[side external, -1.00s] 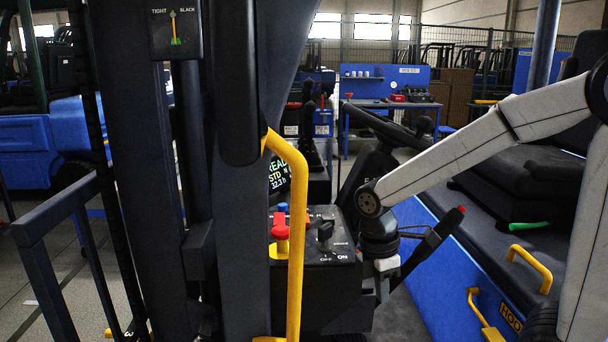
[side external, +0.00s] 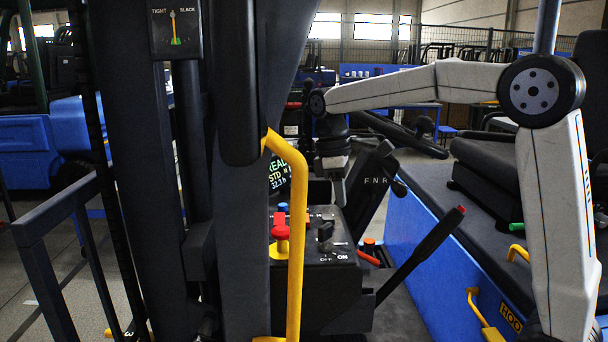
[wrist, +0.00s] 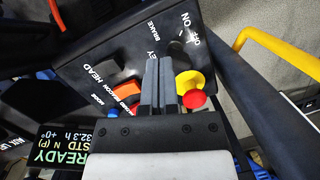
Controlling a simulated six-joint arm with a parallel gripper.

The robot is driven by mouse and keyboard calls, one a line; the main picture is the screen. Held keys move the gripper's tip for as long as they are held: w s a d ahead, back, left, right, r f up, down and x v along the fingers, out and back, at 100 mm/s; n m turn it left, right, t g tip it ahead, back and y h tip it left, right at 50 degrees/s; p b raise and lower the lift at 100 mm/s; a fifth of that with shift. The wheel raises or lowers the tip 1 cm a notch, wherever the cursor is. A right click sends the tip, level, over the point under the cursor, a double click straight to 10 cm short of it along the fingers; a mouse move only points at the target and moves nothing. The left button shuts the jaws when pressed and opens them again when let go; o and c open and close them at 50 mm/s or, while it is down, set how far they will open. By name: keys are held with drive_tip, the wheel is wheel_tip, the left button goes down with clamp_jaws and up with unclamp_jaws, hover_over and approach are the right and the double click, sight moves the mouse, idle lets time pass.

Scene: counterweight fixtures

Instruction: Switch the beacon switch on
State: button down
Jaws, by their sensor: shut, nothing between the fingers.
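In the wrist view, my gripper (wrist: 158,62) is shut and empty, its two fingers together over the dark control panel (wrist: 75,70). An orange rocker (wrist: 127,90) sits just left of the fingers beside lettering that seems to read BEACON. I take it for the beacon switch; its position cannot be told, and the gripper body is close below it. In the side external view, my gripper (side external: 339,195) points down at the back of the panel (side external: 335,258), and whether it touches anything is unclear. The rocker cannot be made out clearly there.
A red and yellow stop button (side external: 281,240) and a black key switch (side external: 325,233) stand on the panel. A yellow rail (side external: 297,230) is in front. A black lever (side external: 420,255) and the steering column (side external: 368,185) are to the right.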

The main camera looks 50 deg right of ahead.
drive_tip(key=w+d+r+m+t, duration=0.2)
drive_tip(key=w+r+m, duration=0.4)
drive_tip(key=w+m, duration=0.6)
drive_tip(key=shift+w+d+r+m, duration=0.2)
drive_tip(key=shift+d+r+m, duration=0.25)
drive_tip(key=shift+m, duration=0.85)
drive_tip(key=shift+f, duration=0.2)
wheel_tip(320, 180, down, 14)
drive_tip(key=shift+r, duration=0.15)
drive_tip(key=shift+d, duration=0.1)
drive_tip(key=shift+w+f, duration=0.1)
drive_tip(key=shift+f, duration=0.1)
drive_tip(key=shift+r, duration=0.1)
idle(0.3)
drive_tip(key=shift+s+a+r, duration=0.3)
drive_tip(key=shift+s+a, duration=0.2)
